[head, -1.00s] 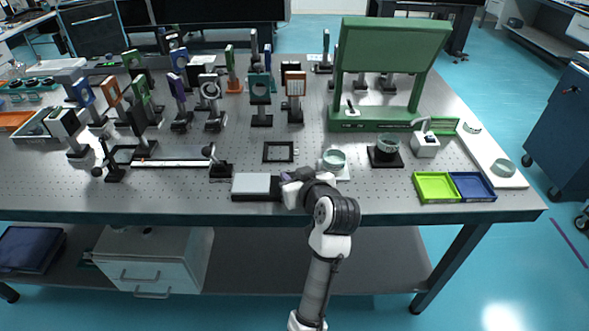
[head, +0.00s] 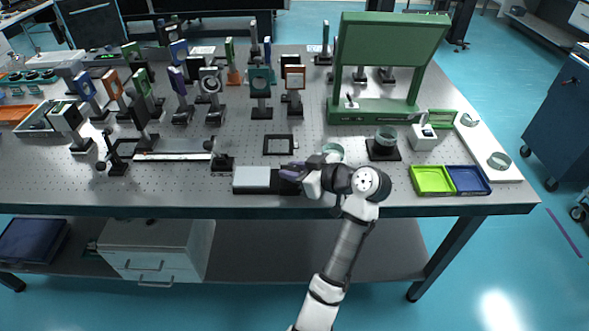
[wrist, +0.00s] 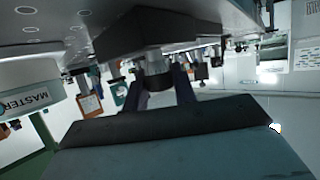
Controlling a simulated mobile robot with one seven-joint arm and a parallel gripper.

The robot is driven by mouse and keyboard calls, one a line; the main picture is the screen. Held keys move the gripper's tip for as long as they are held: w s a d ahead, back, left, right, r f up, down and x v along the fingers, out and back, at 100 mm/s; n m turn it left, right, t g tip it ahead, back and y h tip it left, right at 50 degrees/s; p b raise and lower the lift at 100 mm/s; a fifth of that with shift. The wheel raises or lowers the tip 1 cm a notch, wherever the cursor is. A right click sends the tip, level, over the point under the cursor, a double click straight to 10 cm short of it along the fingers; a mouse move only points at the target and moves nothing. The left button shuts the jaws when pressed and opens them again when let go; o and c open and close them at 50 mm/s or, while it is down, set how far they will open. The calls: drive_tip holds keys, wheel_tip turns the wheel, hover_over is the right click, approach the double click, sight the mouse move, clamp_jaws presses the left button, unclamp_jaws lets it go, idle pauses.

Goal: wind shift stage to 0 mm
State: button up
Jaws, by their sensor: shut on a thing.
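The shift stage (head: 252,188) is a low black block with a pale grey top plate (head: 251,177), near the front edge of the table. In the wrist view its dark body (wrist: 160,28) hangs at the top, as the picture is upside down. A round grey knob (wrist: 157,77) sticks out of it. My gripper (head: 290,173) is at the stage's right end. In the wrist view its two dark fingers (wrist: 158,92) are on either side of the knob and shut on it. No scale reading can be made out.
A black square frame (head: 280,145) lies behind the stage. A round pale green dish (head: 332,152) stands behind my wrist. A rail with posts (head: 172,156) is to the left. Green (head: 432,179) and blue (head: 467,180) trays lie to the right.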

drive_tip(key=o, duration=1)
drive_tip(key=b+v, duration=0.1)
drive_tip(key=v, duration=1.2)
drive_tip(key=shift+s+d+r, duration=0.2)
drive_tip(key=shift+d+r, duration=0.05)
drive_tip(key=shift+d, duration=0.05)
